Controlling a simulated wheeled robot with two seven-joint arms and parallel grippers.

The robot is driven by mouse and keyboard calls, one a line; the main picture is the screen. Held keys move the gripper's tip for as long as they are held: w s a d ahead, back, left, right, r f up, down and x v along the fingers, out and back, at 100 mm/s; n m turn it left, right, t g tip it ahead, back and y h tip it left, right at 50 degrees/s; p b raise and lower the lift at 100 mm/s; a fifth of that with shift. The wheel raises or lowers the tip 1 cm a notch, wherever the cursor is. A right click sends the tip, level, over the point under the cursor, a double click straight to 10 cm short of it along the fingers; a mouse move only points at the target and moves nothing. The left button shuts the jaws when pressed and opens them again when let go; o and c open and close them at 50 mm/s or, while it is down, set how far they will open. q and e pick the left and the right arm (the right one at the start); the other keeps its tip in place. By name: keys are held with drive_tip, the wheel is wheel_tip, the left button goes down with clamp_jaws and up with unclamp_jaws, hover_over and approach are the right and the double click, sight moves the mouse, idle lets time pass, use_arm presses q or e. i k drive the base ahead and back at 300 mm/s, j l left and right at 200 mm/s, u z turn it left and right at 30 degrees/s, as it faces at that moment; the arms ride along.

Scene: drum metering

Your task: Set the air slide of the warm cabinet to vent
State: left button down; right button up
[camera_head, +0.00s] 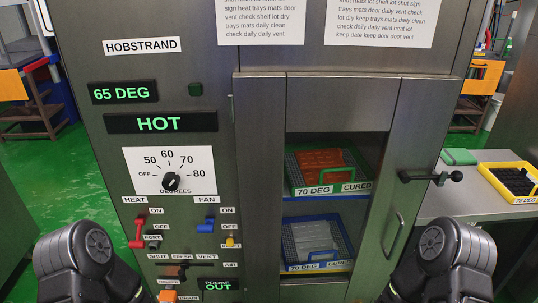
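The warm cabinet (262,150) fills the middle of the view, with its control panel on the left. The air slide (190,264) is a dark horizontal slot low on the panel, under the labels SHUT, FRESH and VENT, with AIR at its right. A small brownish part shows at its left-middle, around SHUT to FRESH; its exact setting is too small to tell. The VENT label (207,257) is at the right end. My two black arms rise at the lower left and lower right. Neither gripper shows.
Above the slide are the red heat lever (138,232), blue fan lever (207,225) and dial (171,181). A DRAIN label (187,298) sits below. The cabinet door at right has a window onto trays and a protruding black latch (432,177). A side table (480,205) holds a yellow tray.

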sight(182, 273)
drive_tip(key=k+l, duration=0.1)
drive_tip(key=k, duration=0.3)
drive_tip(key=k+l, duration=0.1)
drive_tip(key=k, duration=0.35)
